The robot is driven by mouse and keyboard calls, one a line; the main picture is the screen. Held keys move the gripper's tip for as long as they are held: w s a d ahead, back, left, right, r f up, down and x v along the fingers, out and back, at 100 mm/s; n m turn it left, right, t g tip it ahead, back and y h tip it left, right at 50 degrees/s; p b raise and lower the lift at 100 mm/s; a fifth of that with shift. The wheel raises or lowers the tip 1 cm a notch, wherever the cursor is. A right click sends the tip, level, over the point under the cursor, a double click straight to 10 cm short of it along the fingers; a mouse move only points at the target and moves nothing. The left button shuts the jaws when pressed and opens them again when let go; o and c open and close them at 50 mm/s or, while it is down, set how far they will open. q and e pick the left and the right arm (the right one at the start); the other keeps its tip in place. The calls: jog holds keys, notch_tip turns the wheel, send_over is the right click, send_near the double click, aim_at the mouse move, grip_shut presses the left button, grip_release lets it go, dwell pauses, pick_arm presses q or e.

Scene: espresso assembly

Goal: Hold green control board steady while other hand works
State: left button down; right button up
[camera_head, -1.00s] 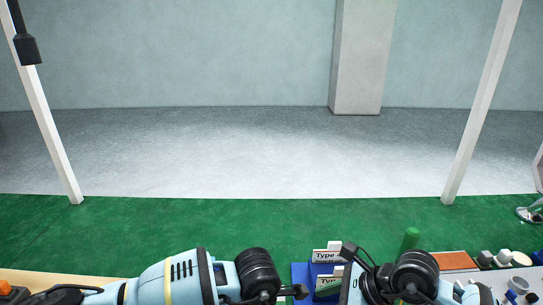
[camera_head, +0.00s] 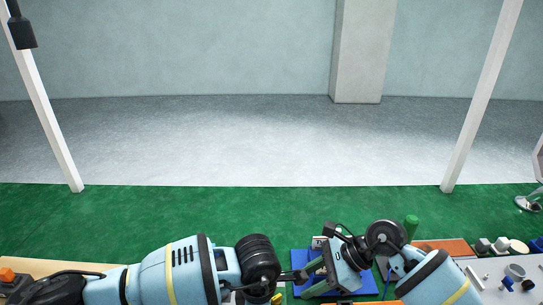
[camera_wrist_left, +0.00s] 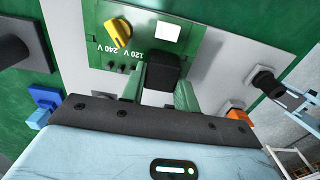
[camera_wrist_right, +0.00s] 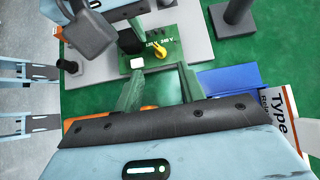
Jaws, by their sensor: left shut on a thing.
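The green control board (camera_wrist_left: 140,30) shows in the left wrist view with a yellow knob (camera_wrist_left: 119,32), a white square and the printing "240 V 120 V". My left gripper (camera_wrist_left: 168,82) is shut on a black block (camera_wrist_left: 165,68) at the board's edge. Whether the block is fixed to the board cannot be told. The right wrist view also shows the board (camera_wrist_right: 168,36) and the knob (camera_wrist_right: 159,51). My right gripper (camera_wrist_right: 160,78) is open and empty, its green fingers apart, near the board. In the head view both wrists meet at bottom centre and hide the board.
A blue holder (camera_head: 368,286) is beside my right gripper; a "Type" card (camera_wrist_right: 280,110) stands by it in the right wrist view.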

aim_at(280, 297)
jog(key=shift+x, duration=4.05)
